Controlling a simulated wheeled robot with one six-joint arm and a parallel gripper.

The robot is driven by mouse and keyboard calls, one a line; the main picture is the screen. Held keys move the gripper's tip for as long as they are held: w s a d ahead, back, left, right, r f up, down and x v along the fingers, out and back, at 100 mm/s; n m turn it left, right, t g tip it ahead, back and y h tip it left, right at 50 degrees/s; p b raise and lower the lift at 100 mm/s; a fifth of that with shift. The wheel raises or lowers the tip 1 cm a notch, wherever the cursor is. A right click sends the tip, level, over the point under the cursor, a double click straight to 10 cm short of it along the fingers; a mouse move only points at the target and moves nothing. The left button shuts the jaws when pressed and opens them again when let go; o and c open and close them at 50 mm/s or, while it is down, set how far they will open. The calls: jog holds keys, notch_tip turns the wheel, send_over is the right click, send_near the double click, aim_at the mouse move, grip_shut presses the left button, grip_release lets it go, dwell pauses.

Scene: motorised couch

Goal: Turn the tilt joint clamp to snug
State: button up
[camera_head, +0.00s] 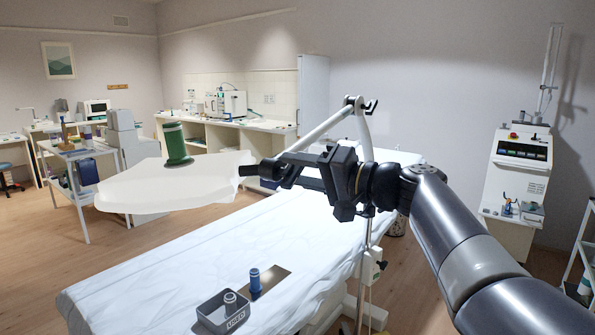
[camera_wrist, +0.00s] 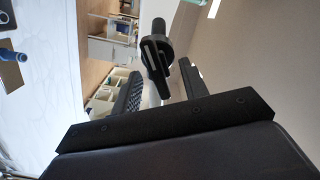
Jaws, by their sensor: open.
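The tilt joint clamp, a black part with a handle (camera_wrist: 157,52), shows in the wrist view, between and just beyond my fingertips. My gripper (camera_wrist: 160,82) is open, with one finger on each side of it. I cannot tell whether either finger touches the clamp. In the head view my gripper (camera_head: 277,170) is at the right edge of a white draped plate (camera_head: 130,190), where a pale jointed support arm (camera_head: 328,125) comes down. A small black end (camera_head: 247,170) shows there, and my gripper hides most of the joint.
A green cylinder (camera_head: 175,143) stands on the plate. The couch (camera_head: 190,255) below has a white sheet, with a grey bin (camera_head: 223,312) and a blue bottle (camera_head: 254,281) at its near end. A black clamp (camera_head: 369,105) sits at the support arm's elbow, above my wrist.

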jog(key=b+v, duration=0.1)
jog(key=v, duration=0.9)
jog(key=shift+b, duration=0.3)
jog(key=p+x, duration=0.2)
jog(key=x, duration=0.8)
jog(key=shift+w+a, duration=0.2)
jog(key=shift+a, duration=0.15)
jog(key=shift+d, duration=0.1)
